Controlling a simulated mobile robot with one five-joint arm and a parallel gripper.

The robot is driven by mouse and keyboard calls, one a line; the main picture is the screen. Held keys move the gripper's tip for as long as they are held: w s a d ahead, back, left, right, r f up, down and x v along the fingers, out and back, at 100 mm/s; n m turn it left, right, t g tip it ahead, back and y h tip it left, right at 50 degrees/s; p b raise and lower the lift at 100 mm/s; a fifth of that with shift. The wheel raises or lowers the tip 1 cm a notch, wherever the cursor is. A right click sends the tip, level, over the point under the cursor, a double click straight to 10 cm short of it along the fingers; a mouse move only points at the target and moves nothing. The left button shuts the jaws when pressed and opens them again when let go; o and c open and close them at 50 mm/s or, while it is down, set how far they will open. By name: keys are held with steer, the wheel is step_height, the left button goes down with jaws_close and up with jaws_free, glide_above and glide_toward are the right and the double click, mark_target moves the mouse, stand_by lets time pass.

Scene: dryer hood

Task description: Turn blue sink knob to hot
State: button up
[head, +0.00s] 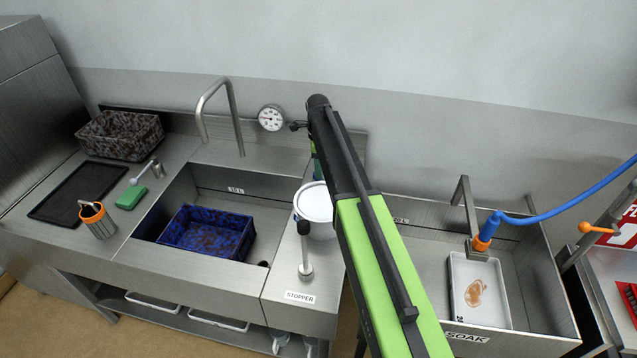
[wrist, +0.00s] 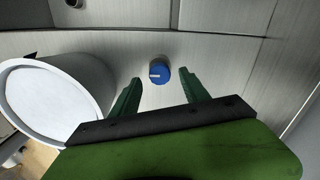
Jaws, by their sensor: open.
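The blue sink knob (wrist: 159,70) shows in the wrist view on the grey metal panel, with a short pale mark on its face. It is hidden behind my arm in the head view. My gripper (wrist: 160,82) is open, with its two green fingers spread to the left and right of the knob in the picture. Nothing is held between them. I cannot tell whether either finger touches the knob. In the head view only a sliver of green shows beside my arm, above the white tub.
A white tub (head: 314,203) stands close to my gripper; it fills the left of the wrist view (wrist: 48,98). A sink with a blue crate (head: 207,233) and a tall tap (head: 236,115) lies left, a dial gauge (head: 271,118) behind. The soak sink holds a white tray (head: 468,315).

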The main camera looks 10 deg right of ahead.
step_height(320, 180, down, 2)
steer(key=shift+f+b, duration=0.25)
steer(key=shift+b, duration=0.25)
steer(key=shift+r, duration=0.15)
jaws_close()
